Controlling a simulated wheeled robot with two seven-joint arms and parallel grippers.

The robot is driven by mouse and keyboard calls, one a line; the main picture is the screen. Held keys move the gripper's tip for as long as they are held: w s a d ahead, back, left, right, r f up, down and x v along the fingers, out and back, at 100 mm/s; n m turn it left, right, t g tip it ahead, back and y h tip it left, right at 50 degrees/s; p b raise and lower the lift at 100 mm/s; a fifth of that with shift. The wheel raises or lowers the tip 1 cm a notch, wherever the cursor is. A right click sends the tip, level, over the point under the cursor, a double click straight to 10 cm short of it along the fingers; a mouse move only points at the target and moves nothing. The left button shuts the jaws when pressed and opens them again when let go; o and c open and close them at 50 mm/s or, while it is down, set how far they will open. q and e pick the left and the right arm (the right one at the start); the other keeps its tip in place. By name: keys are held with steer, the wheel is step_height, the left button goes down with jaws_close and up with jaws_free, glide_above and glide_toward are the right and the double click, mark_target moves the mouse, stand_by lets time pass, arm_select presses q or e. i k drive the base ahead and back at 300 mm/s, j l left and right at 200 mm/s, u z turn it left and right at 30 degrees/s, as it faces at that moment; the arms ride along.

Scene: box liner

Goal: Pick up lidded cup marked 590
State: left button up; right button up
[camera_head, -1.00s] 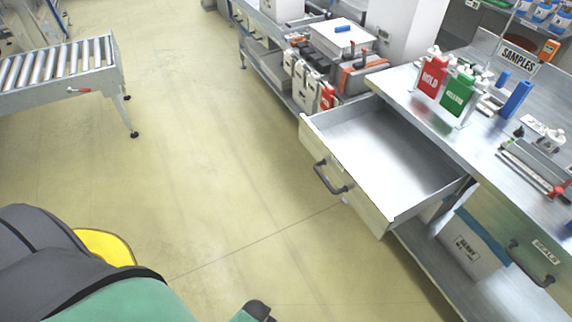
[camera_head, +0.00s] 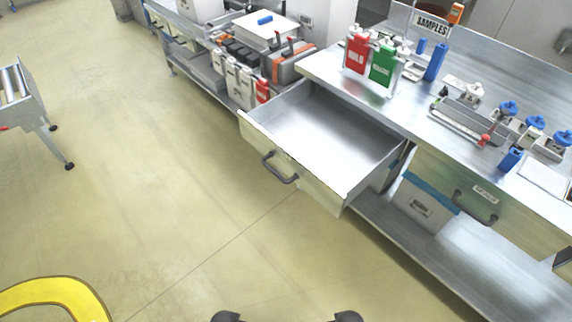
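No cup with a readable 590 shows. Several small blue-topped items (camera_head: 535,123) stand at the right end of the steel bench (camera_head: 410,118); I cannot tell whether they are lidded cups. A small white-topped item (camera_head: 473,93) stands left of them, with no readable mark. Neither of my grippers can be made out. Two dark shapes cut off at the bottom edge of the view are too little shown to name.
An open, empty drawer (camera_head: 325,132) juts from the bench into the aisle. A roller conveyor (camera_head: 22,95) stands at left. The floor between is clear.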

mark_target(473, 92)
steer(key=k+l, duration=0.15)
steer(key=k+l+z, duration=0.45)
steer(key=l, duration=0.2)
steer(key=l+z, duration=0.2)
steer(key=l, duration=0.15)
